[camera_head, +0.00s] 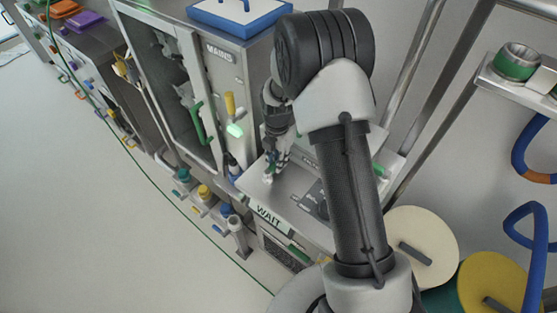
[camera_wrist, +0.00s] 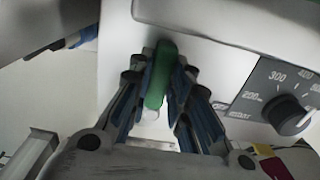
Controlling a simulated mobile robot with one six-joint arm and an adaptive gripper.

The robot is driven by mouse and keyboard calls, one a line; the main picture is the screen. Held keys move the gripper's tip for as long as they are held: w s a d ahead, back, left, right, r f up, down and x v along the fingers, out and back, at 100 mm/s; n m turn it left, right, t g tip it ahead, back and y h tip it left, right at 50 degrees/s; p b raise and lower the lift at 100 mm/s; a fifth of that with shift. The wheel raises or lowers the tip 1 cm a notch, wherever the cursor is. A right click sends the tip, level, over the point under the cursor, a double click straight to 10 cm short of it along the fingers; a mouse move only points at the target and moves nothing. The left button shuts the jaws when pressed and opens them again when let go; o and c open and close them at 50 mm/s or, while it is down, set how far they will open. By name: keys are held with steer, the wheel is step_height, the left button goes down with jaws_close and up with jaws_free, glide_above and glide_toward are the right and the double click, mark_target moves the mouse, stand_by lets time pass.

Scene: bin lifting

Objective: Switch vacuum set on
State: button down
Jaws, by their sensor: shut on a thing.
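In the wrist view, my gripper (camera_wrist: 162,85) is shut on a green switch lever (camera_wrist: 156,82), with the blue-padded fingers on either side of it. The lever stands out from a pale device face, taken as the vacuum set (camera_wrist: 210,60). A dark dial (camera_wrist: 288,114) with a scale reading 200, 300 and 400 sits to the right of the lever. In the head view, my gripper (camera_head: 277,162) reaches down at a grey unit with a WAIT label (camera_head: 269,217). The lever is hidden there by the gripper. I cannot read the switch's on or off marking.
A cabinet marked MAINS (camera_head: 222,52) stands left of my gripper, with a yellow-and-green handle (camera_head: 232,115) on its side. A green hose (camera_head: 150,180) runs along the floor edge. Cream and yellow reels (camera_head: 425,235) lie at lower right. The left floor is clear.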

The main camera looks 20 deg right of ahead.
stand_by(0.4)
steer(key=c, duration=1.5)
jaws_free()
step_height(320, 180, up, 12)
steer(key=shift+r, duration=0.1)
